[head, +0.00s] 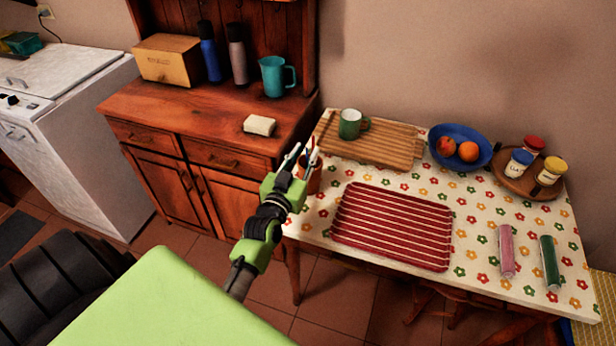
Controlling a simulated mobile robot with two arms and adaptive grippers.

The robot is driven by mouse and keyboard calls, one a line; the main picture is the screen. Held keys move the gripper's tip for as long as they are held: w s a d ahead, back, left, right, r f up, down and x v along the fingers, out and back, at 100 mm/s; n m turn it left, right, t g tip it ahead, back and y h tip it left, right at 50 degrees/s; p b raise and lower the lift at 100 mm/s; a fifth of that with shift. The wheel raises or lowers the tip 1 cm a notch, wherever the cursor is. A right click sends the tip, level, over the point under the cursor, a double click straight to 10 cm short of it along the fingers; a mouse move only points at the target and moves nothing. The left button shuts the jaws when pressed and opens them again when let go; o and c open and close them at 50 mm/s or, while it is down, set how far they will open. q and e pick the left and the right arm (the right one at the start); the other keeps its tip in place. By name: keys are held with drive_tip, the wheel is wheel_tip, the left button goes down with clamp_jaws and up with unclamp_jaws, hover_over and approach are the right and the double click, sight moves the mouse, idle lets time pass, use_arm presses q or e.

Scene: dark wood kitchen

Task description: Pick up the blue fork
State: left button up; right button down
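A brown cup (315,181) stands at the left edge of the flowered table, partly hidden behind my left gripper. Thin utensils with blue, red and white parts stick up from it. A blue one (314,157), which looks like the blue fork, is among them, but it is too small to make out its prongs. My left gripper (297,153) is right beside these utensils, on their left in the picture. Its two pale fingers point up and look apart, with nothing visible held between them. My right gripper is not in view.
On the flowered table (470,212) are a red striped tray (392,226), a wooden board (400,150) with a green mug (350,123), a blue fruit bowl (482,138), jars on a round board (510,182) and two rolls (506,250). A wooden cabinet (190,115) stands left.

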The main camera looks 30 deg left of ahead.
use_arm(q)
drive_tip(key=shift+x, duration=1)
drive_tip(key=shift+s, duration=0.1)
clamp_jaws()
